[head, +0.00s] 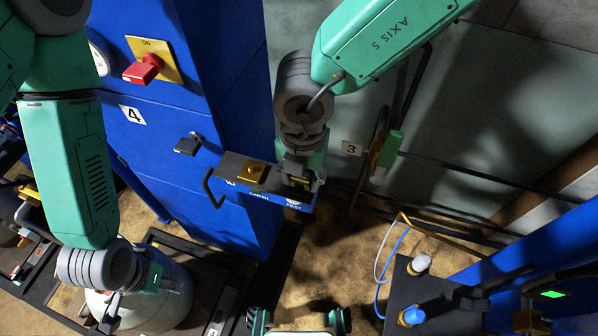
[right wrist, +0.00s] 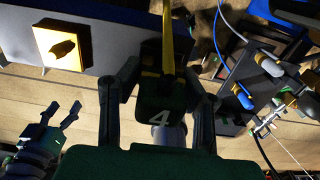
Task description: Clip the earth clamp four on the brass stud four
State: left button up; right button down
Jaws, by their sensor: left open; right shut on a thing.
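The earth clamp four (right wrist: 160,116), dark with a white 4 and a yellow strip above it, is between the fingers of my right gripper (right wrist: 160,108), which is shut on it. In the head view my right gripper (head: 300,182) is at the right end of the shelf. The brass stud (head: 256,171) stands on a yellow plate on the shelf, left of that gripper; it also shows in the right wrist view (right wrist: 62,48), apart from the clamp. My left gripper (head: 112,312) is open and empty at the lower left; it also shows in the right wrist view (right wrist: 62,122).
The shelf (head: 232,163) juts from a blue cabinet (head: 165,180) marked 4, with a red switch (head: 143,69) and a black handle (head: 208,188). A pale round tank (head: 160,300) stands below my left gripper. A dark box (head: 440,310) with blue and white plugs is at the lower right.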

jog(key=shift+r+p, duration=2.8)
jog(key=shift+r, duration=0.2)
pick_arm(q)
notch_tip(320, 180, up, 6)
jog(key=shift+f, duration=0.15)
